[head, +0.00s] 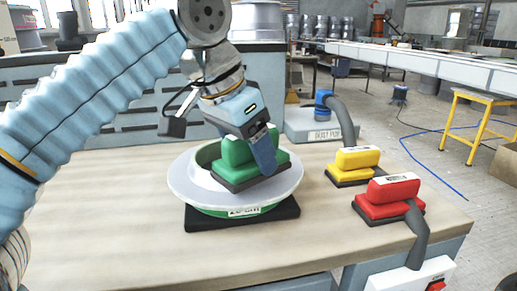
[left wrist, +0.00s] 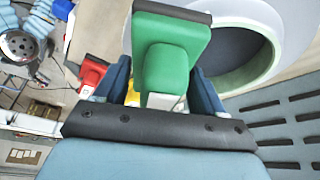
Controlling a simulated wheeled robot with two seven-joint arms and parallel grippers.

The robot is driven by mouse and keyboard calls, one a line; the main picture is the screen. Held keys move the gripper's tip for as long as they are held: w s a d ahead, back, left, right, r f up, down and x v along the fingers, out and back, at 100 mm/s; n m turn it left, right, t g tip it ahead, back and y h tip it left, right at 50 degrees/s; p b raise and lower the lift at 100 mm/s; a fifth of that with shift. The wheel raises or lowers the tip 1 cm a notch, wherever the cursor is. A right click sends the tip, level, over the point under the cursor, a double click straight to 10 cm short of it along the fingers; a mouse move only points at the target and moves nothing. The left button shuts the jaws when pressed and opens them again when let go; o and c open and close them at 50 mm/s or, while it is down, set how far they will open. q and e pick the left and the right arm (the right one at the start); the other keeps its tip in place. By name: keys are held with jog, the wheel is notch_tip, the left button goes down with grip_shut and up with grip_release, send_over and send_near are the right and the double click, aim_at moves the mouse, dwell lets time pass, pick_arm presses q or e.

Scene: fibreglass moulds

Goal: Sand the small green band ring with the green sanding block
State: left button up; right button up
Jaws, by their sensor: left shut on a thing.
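The small green band ring (head: 180,190) has a wide pale flange around a green-walled opening, with a green band and a label below. It sits on a black mat (head: 285,213) on the wooden table. My left gripper (head: 256,150) is shut on the green sanding block (head: 235,165), which has a dark pad underneath. The block is over the ring's opening and the right part of its flange; I cannot tell whether the pad touches. In the left wrist view the block (left wrist: 165,70) is between the fingers, with the ring (left wrist: 290,25) behind at right. My right gripper is not seen.
A yellow sanding block (head: 357,160) and a red sanding block (head: 390,190) with a grey hose stand right of the ring. A dust port box (head: 318,130) with a hose is behind. The table's left part (head: 90,220) is clear.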

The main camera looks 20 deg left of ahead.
pick_arm(q)
jog(key=shift+s+a+r, duration=0.1)
jog(key=shift+s+a, duration=0.45)
jog(key=shift+a, duration=0.4)
jog(key=shift+s+a+f, duration=0.1)
jog(key=shift+s+a, duration=0.5)
jog(key=shift+a, duration=0.35)
jog(key=shift+s+a+r, duration=0.1)
jog(key=shift+s+a, duration=0.45)
jog(key=shift+a, duration=0.4)
jog(key=shift+r, duration=0.1)
notch_tip(320, 180, up, 5)
jog(key=shift+w+d+r+p, duration=0.1)
jog(key=shift+p, duration=0.3)
jog(key=shift+r, duration=0.3)
